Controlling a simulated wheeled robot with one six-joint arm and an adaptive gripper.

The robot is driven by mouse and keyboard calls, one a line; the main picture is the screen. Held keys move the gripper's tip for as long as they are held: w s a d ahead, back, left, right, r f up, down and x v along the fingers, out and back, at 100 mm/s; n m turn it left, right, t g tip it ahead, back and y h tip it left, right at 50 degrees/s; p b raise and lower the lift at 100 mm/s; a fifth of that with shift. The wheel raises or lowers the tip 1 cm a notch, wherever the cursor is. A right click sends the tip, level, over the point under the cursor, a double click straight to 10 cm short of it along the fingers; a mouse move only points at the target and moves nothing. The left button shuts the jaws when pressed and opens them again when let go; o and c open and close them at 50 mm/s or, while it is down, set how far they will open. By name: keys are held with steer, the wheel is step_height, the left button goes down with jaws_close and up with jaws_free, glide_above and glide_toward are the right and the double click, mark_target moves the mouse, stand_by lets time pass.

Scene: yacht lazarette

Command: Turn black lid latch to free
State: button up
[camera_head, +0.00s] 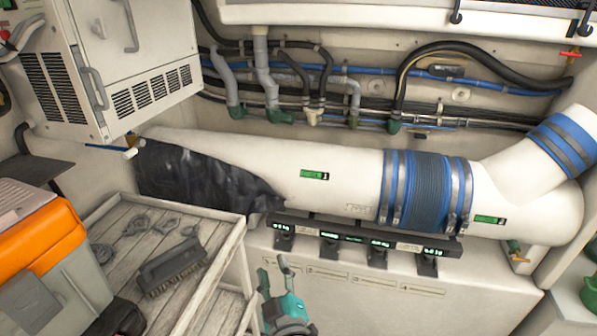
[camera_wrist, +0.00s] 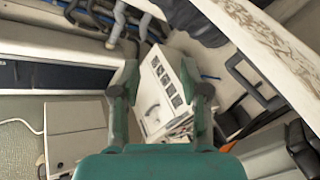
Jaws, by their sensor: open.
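My gripper (camera_head: 285,268) is teal and grey, low in the middle of the head view, in front of the white locker below the pipe. In the wrist view my gripper (camera_wrist: 160,78) has its two fingers spread apart with nothing between them. Several black latch-like fittings hang in a row under a dark strip with green displays, one of them a black fitting (camera_head: 330,247). Black handles also sit on a white panel at the top right, such as a black handle (camera_head: 457,12). I cannot tell which is the lid latch. No black fitting touches the gripper.
A white vented cabinet (camera_head: 118,75) stands upper left. A cart (camera_head: 215,240) holds a black brush-like tool (camera_head: 172,268); an orange-lidded case (camera_head: 40,240) is left of it. A large white pipe (camera_head: 340,165) with a blue sleeve (camera_head: 425,190) crosses the middle. Hoses run behind.

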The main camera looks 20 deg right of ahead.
steer(key=w+a+r+m+h, duration=0.25)
steer(key=w+r+h, duration=0.2)
steer(key=r, duration=0.95)
steer(key=w+a+r+m+h, duration=0.1)
steer(key=w+r+m+h, duration=0.3)
steer(key=r, duration=1)
steer(key=s+d+r+m+g+h, duration=0.1)
steer(key=s+r+m+g, duration=0.2)
steer(key=r, duration=0.7)
steer(key=s+d+r+m+g+h, duration=0.1)
steer(key=s+r+m+g, duration=0.2)
steer(key=r, duration=0.6)
steer(key=s+d+r+m+g+h, duration=0.15)
steer(key=s+r+m, duration=0.3)
steer(key=r, duration=0.55)
steer(key=shift+n+t, duration=0.35)
steer(key=shift+n, duration=0.15)
steer(key=x, duration=0.9)
steer(key=shift+f, duration=0.3)
jaws_close()
